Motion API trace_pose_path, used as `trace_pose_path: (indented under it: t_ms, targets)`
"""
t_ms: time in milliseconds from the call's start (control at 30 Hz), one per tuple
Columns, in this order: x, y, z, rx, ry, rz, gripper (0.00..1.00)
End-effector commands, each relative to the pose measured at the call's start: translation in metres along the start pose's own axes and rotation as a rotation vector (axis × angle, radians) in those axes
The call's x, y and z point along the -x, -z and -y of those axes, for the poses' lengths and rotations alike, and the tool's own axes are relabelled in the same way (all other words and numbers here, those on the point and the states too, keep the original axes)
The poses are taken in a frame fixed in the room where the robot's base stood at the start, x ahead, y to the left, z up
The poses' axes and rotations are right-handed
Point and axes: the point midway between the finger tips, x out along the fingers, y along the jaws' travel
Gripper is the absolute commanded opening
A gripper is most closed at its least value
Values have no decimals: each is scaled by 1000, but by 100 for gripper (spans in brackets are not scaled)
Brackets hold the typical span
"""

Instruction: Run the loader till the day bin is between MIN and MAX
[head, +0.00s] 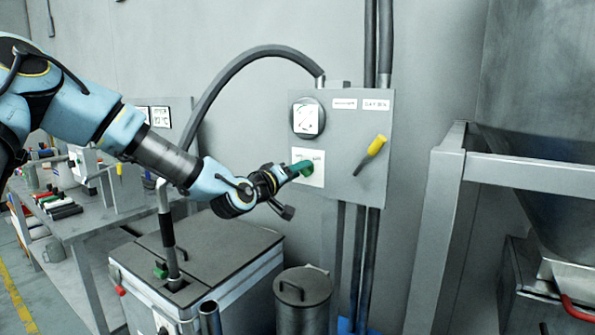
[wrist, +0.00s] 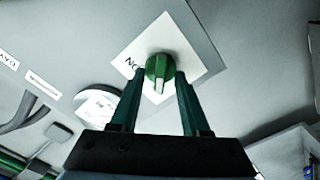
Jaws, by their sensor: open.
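A grey control box (head: 345,190) hangs on the wall with a round dial (head: 308,118), a DAY BIN label (head: 377,104) and a yellow-handled lever (head: 372,150). A green knob (wrist: 158,68) sits on a white plate (wrist: 185,42) on the box. My gripper (wrist: 158,84) is open, with its green fingers on either side of the knob; I cannot tell if they touch it. In the head view my gripper (head: 300,168) reaches the plate and mostly hides the knob. The dial's reading is too small to read.
A grey cabinet (head: 225,245) with an upright lever stands below my arm, beside a lidded metal canister (head: 302,290). A workbench (head: 100,212) with tools is at left. A metal frame (head: 440,220) and a hopper (head: 555,190) stand at right.

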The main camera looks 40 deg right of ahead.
Motion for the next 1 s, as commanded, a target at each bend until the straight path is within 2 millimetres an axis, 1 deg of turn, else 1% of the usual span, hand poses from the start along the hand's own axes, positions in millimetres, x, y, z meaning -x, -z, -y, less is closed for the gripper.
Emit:
trace_pose_path:
  t_ms: [67,467,500,1000]
  targets:
    - [0,0,0,0,0,0,46]
    - [0,0,0,0,0,0,1]
    - [0,0,0,0,0,0,0]
    - [0,0,0,-10,0,0,0]
